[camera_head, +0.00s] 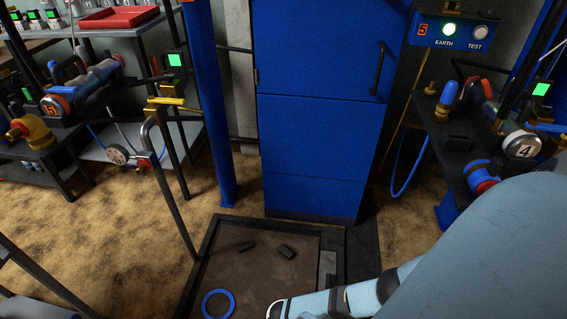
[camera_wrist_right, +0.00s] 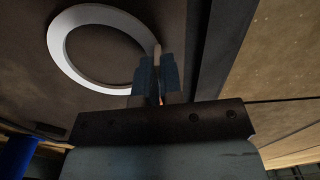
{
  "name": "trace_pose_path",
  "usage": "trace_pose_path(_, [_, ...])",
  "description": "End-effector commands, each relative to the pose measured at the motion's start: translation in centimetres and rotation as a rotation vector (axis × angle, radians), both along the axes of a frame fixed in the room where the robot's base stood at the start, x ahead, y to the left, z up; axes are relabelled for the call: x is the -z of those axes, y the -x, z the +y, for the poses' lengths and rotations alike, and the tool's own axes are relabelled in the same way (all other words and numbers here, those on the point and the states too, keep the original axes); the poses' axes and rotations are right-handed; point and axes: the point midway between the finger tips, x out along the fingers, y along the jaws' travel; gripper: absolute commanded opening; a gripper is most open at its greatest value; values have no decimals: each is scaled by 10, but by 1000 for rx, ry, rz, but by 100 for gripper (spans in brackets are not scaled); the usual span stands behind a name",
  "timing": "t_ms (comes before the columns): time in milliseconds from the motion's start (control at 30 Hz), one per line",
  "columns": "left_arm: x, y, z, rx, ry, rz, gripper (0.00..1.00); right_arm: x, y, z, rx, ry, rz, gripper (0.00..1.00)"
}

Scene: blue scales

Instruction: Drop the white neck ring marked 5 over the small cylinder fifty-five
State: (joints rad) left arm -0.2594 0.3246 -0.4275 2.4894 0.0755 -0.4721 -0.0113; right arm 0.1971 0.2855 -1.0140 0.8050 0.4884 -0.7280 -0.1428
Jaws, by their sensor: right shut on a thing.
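The white neck ring (camera_wrist_right: 62,62) is held at its edge between the fingertips of my right gripper (camera_wrist_right: 155,68) in the right wrist view. The fingers are shut on its rim, and the ring sticks out to the left. I cannot read a 5 on it. In the head view, only a white arc of the ring (camera_head: 269,309) shows at the bottom, beside the end of my right arm, over the platform. I cannot make out a cylinder marked fifty-five. My left gripper is not in view.
A blue ring (camera_head: 218,304) and two dark blocks lie on the brown framed platform (camera_head: 210,262). A blue cabinet (camera_head: 318,110) stands behind. Crowded racks stand left and right, with a device marked 5 (camera_head: 58,105) and one marked 4 (camera_head: 522,146). A post and rail (camera_head: 172,185) border the platform's left.

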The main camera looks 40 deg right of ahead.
Motion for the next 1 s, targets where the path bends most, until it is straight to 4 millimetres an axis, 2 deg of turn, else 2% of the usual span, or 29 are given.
trace_pose_path(800, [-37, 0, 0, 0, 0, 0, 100, -37, 0, 0, 0, 0, 0, 0])
trace_pose_path(1000, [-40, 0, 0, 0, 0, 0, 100, -41, 0, 0, 0, 0, 0, 0])
